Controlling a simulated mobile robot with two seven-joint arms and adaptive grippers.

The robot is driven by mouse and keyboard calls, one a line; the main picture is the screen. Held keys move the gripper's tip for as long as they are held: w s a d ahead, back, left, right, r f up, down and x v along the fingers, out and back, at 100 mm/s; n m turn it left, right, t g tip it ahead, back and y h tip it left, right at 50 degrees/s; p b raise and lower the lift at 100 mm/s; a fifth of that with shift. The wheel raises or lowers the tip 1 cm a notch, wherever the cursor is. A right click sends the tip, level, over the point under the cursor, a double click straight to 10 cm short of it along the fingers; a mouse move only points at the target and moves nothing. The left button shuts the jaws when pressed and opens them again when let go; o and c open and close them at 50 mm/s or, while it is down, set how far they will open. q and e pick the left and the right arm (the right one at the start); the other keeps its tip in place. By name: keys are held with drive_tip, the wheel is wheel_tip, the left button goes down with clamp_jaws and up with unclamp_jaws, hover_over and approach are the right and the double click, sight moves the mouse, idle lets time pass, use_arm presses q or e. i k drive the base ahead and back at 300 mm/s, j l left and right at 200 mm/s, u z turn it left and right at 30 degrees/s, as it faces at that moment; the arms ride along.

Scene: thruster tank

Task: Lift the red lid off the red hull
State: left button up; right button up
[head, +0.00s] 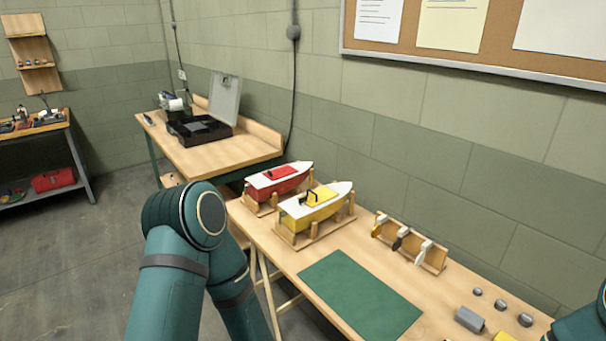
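The red hull (283,187) is a small boat with a white deck, resting in a wooden cradle (259,209) at the far left end of the bench. The red lid (281,172) lies on its deck. The hull's near right part is hidden behind the yellow boat. My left arm comes in at the lower left, with its elbow in front of the bench's left end; its gripper is out of view. Only a piece of my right arm shows at the lower right corner, and its gripper is also out of view.
A yellow hull (318,213) with a yellow lid (320,195) stands in its own cradle close beside the red one. A green mat (360,294), a wooden rack (410,243) and several grey parts lie farther right. Another bench (230,153) holds an open black case (199,129).

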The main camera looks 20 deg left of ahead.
sight(279, 172)
drive_tip(key=i+j+z, duration=0.15)
drive_tip(key=j+z, duration=0.2)
drive_tip(key=i+j+z, duration=0.1)
drive_tip(key=j+z, duration=0.5)
drive_tip(key=j, duration=0.75)
drive_tip(key=i+j, duration=0.1)
drive_tip(key=j, duration=0.9)
drive_tip(key=j+z, duration=0.1)
drive_tip(key=j, duration=0.85)
drive_tip(key=i, duration=0.1)
